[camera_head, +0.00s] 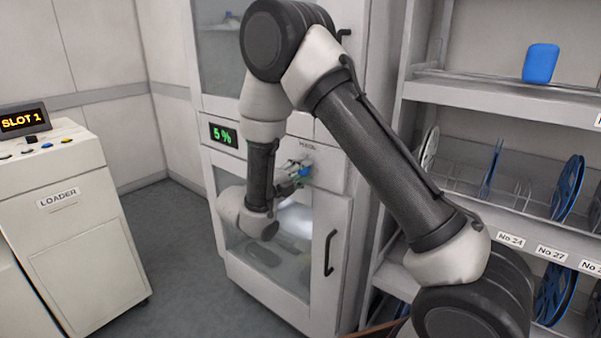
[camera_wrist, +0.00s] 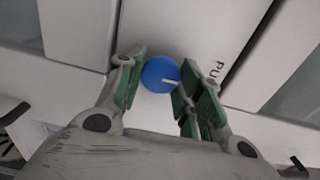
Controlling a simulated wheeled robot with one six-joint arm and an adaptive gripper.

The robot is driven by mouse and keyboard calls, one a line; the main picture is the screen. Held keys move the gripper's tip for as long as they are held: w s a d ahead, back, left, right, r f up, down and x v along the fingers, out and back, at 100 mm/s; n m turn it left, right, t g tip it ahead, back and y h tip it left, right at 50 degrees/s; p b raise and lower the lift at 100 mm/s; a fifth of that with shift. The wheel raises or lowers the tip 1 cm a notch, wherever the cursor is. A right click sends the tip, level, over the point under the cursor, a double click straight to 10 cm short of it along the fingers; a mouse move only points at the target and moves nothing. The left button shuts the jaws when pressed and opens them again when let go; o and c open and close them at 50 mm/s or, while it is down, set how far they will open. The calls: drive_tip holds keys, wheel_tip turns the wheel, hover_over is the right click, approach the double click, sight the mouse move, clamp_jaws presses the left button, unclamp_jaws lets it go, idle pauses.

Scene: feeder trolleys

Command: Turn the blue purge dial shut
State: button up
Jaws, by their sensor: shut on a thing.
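The blue purge dial (camera_wrist: 158,74) is on the white front panel of the cabinet, beside lettering of which "PU" shows in the wrist view.
The cabinet (camera_head: 333,230) has a glass lower door with a black handle (camera_head: 330,252). A shelf rack (camera_head: 500,85) with blue reels (camera_head: 567,188) and a blue container (camera_head: 541,63) stands at right. A loader (camera_head: 65,200) reading "SLOT 1" stands at left, with clear floor between.

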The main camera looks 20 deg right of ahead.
drive_tip(key=o, duration=1)
drive_tip(key=v, duration=1.2)
